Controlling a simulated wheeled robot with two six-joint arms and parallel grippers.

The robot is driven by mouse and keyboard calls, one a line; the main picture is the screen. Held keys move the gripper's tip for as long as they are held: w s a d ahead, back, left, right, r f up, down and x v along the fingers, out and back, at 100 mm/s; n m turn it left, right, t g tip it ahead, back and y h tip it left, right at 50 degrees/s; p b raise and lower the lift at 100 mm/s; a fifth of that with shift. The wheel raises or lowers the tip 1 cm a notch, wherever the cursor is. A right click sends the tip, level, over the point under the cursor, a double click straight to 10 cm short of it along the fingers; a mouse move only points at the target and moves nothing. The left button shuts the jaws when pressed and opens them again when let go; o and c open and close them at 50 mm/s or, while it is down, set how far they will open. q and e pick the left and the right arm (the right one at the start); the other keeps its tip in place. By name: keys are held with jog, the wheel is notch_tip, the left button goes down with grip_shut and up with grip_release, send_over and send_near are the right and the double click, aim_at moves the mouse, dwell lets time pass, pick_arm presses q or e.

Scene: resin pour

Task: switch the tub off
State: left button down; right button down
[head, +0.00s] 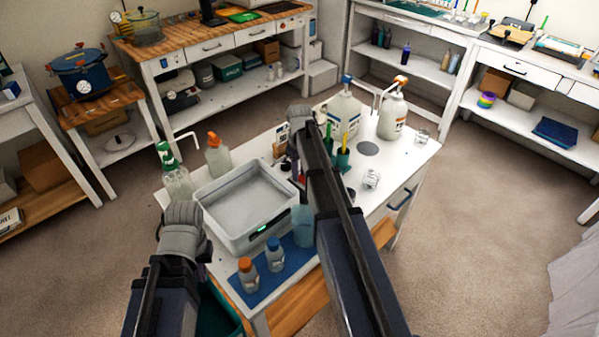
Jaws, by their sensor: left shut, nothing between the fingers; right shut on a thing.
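The tub (212,213) is a pale grey, open rectangular basin on the white worktable. A small green display (262,228) glows on its front wall. My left gripper (183,212) is shut and empty by the tub's left front corner; I cannot tell whether it touches. My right gripper (299,117) is beyond the tub to the right, over the back of the table. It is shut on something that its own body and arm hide.
Two small bottles stand on a blue mat (293,262) in front. Large pump bottles (392,115) stand at the back right. A pale blue container (303,226) is right of the tub.

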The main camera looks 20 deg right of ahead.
jog(key=shift+s+t, duration=0.5)
jog(key=shift+t, duration=0.2)
jog(key=shift+d+r+t+y+b, duration=0.1)
jog(key=shift+t+y+b, duration=0.25)
jog(key=shift+t+y, duration=0.4)
jog(key=shift+w, duration=0.1)
jog(key=c, duration=0.6)
grip_release()
jog(key=shift+r, duration=0.2)
jog(key=p+v, duration=0.7)
jog(key=shift+r, duration=0.2)
